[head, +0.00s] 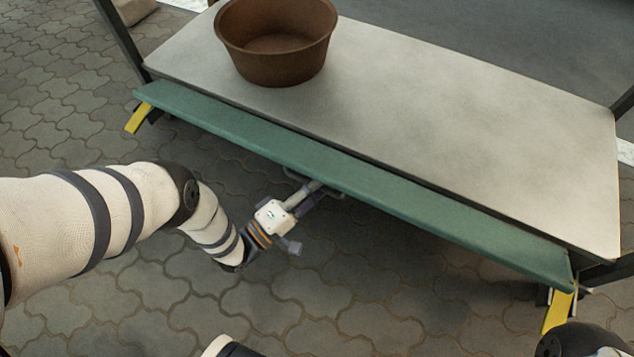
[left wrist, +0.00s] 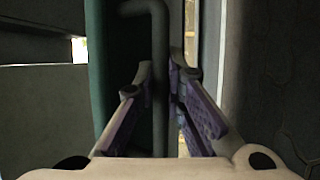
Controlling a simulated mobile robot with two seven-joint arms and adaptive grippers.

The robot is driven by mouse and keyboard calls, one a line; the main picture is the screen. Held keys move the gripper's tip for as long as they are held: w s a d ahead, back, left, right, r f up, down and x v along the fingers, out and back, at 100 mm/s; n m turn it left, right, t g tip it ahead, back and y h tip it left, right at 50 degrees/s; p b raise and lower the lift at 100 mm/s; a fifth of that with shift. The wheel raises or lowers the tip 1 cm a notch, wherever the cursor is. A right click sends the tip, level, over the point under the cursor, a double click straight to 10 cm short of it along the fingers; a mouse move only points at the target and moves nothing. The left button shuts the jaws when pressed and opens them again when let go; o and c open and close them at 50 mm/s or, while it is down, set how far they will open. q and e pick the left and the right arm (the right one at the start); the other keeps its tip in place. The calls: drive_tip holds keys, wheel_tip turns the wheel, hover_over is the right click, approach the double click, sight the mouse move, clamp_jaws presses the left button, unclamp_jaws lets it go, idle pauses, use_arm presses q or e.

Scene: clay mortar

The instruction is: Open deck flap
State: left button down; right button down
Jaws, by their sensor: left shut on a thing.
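The deck flap (head: 350,171) is a long green board along the near edge of the pale grey deck. It shows as a narrow band beside that edge; its exact tilt is hard to tell. A grey bar handle (head: 289,173) sits at the middle of its near side. My left gripper (head: 321,187) reaches this handle from below. In the left wrist view, the purple-padded fingers (left wrist: 163,84) are closed around the grey handle bar (left wrist: 158,40), with the green flap (left wrist: 98,60) to its left. My right gripper is not in view.
A brown clay bowl (head: 276,70) stands on the deck (head: 450,110) at its left part. Yellow brackets (head: 138,118) and (head: 558,312) mark the flap's two ends. Dark posts rise at the deck's corners. The paved floor (head: 180,310) in front of the flap is clear.

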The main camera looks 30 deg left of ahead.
use_arm(q)
drive_tip(key=shift+s+f, duration=0.1)
drive_tip(key=c, duration=1.7)
unclamp_jaws()
drive_tip(key=shift+o, duration=0.2)
